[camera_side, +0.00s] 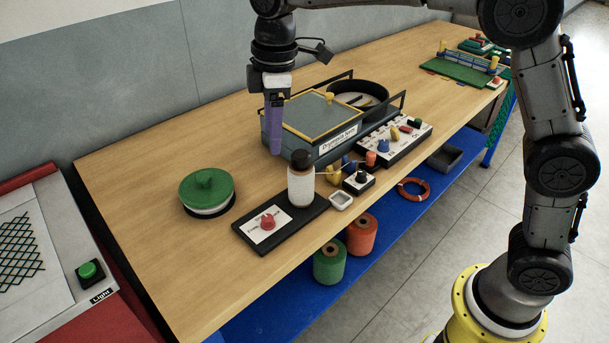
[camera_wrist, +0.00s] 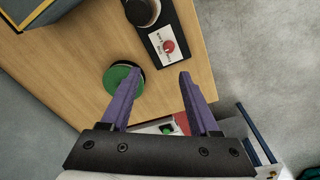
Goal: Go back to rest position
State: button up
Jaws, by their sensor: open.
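My gripper (camera_side: 275,149) hangs above the wooden table, in front of the grey box with the yellow-edged lid. Its purple fingers point down. In the wrist view my gripper (camera_wrist: 153,88) is open, with a wide gap between the two fingers and nothing held. The fingers appear to be clear of the tabletop, though the side view does not show the exact height.
A green-lidded round container (camera_side: 206,188) stands to the left on the table (camera_side: 150,160). The grey box (camera_side: 338,152) and a switch panel (camera_side: 397,152) lie right.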

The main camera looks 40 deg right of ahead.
jog(key=s+d+r+m+t, duration=0.2)
jog(key=s+d+r, duration=0.25)
jog(key=s, duration=0.25)
jog(key=s+d+r+m+t, duration=0.1)
jog(key=s+d+r+m, duration=0.1)
jog(key=s+d+r, duration=0.35)
jog(key=s+d+f+m+t, duration=0.1)
jog(key=s+d+f+m, duration=0.1)
jog(key=s+f+m, duration=0.2)
jog(key=s+d+f+m, duration=0.3)
jog(key=s+f, duration=0.4)
jog(key=s, duration=0.4)
jog(key=shift+s+f+m+t+h, duration=0.2)
jog(key=shift+s+m+t+h, duration=0.1)
jog(key=shift+m+t, duration=0.15)
jog(key=shift+c, duration=0.3)
